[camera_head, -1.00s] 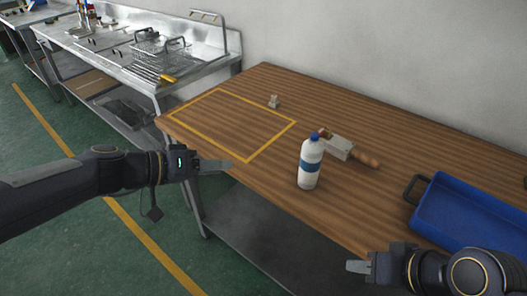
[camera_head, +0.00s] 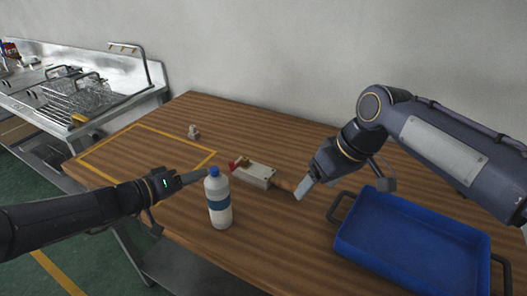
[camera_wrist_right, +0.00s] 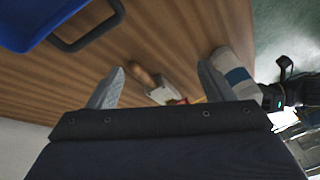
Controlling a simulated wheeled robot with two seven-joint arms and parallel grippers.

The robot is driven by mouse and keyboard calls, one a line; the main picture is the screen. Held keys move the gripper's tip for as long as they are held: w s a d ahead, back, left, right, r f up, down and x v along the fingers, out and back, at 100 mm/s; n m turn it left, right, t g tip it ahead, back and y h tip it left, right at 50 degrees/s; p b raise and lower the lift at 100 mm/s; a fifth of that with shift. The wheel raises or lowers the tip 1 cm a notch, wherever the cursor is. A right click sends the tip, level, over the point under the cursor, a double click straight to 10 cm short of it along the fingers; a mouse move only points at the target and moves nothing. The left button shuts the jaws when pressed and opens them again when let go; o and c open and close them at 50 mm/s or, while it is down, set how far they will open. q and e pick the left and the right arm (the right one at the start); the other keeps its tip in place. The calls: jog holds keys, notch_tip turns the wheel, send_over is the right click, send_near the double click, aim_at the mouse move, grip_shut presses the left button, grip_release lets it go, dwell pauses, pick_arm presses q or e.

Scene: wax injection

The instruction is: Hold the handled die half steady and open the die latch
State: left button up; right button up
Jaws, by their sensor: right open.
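The die (camera_head: 255,175) is a pale grey block lying on the wooden table, with a wooden handle (camera_head: 285,184) at its right end and a red latch part (camera_head: 236,164) at its left end. My right gripper (camera_head: 304,190) is over the handle's right end, open. In the right wrist view the handle (camera_wrist_right: 146,77) and die (camera_wrist_right: 160,95) show between the two spread fingers, apart from them. My left gripper (camera_head: 192,178) is left of the die, behind the bottle's left side; its fingers overlap from this side, so its opening is unclear.
A white bottle (camera_head: 219,205) with a blue cap stands upright in front of the die, close to my left gripper. A blue tray (camera_head: 345,262) is at the right. A small pale object (camera_head: 193,132) sits near the yellow-outlined area (camera_head: 160,125). A metal sink is far left.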

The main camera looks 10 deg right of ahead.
jog(key=w+a+n+g+h, duration=0.1)
jog(key=w+a+n+g, duration=0.15)
jog(key=w, duration=0.75)
jog(key=n+h, duration=0.2)
jog(key=n, duration=0.1)
send_over(265, 173)
notch_tip(265, 173, down, 3)
jog(key=shift+s+d+f+m+g, duration=0.15)
jog(key=shift+m+g, duration=0.1)
jog(key=shift+g, duration=0.1)
jog(key=shift+f, duration=4)
